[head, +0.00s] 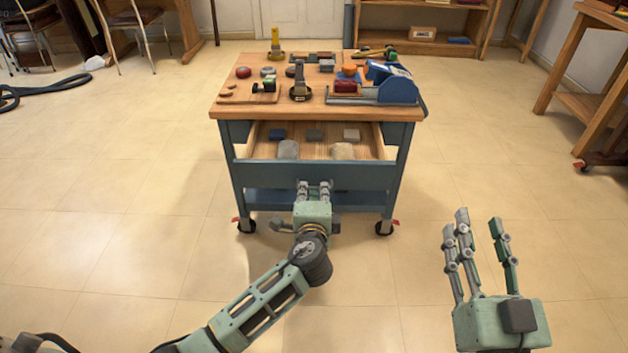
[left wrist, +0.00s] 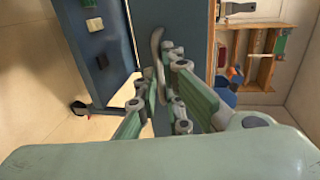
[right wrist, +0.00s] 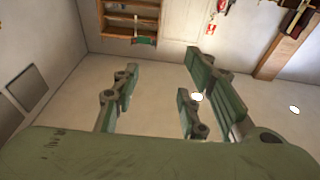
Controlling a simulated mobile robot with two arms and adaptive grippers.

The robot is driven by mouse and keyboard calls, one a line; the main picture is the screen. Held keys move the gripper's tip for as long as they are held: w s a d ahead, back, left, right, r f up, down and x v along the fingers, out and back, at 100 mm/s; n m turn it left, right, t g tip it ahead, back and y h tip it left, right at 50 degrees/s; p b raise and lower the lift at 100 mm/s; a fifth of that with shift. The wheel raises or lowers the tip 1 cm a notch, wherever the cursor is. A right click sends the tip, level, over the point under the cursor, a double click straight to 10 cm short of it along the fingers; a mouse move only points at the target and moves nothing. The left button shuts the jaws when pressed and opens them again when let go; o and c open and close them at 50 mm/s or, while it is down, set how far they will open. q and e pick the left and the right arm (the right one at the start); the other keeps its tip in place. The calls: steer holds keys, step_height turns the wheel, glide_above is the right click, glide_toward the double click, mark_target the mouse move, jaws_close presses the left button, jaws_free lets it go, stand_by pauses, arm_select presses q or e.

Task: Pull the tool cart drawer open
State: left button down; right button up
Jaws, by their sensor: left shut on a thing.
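The tool cart (head: 232,190) is blue with a wooden top.
Tools and parts crowd the cart top, with a blue machine (head: 398,88) at its right. The cart stands on casters (head: 384,228). A wooden workbench (head: 590,85) stands at the right and a shelf (head: 425,20) behind. The floor around the cart is clear.

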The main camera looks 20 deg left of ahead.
arm_select(q)
steer(key=shift+s+d+f+p, duration=0.1)
steer(key=shift+s+d+p, duration=0.15)
steer(key=shift+s, duration=0.65)
steer(key=shift+s+d+r+p, duration=0.1)
steer(key=shift+s+d+p, duration=0.15)
steer(key=shift+s, duration=0.65)
steer(key=shift+s+d+f+p, duration=0.1)
steer(key=shift+s+d+p, duration=0.15)
steer(key=shift+s, duration=0.65)
arm_select(e)
step_height(320, 180, down, 10)
steer(key=d+g+h, duration=0.1)
steer(key=g, duration=0.4)
steer(key=shift+s+d+r+h, duration=0.2)
steer(key=shift+s+d+h, duration=0.05)
steer(key=shift+s+h, duration=0.15)
arm_select(q)
steer(key=c, duration=1.9)
jaws_free()
steer(key=v, duration=1.2)
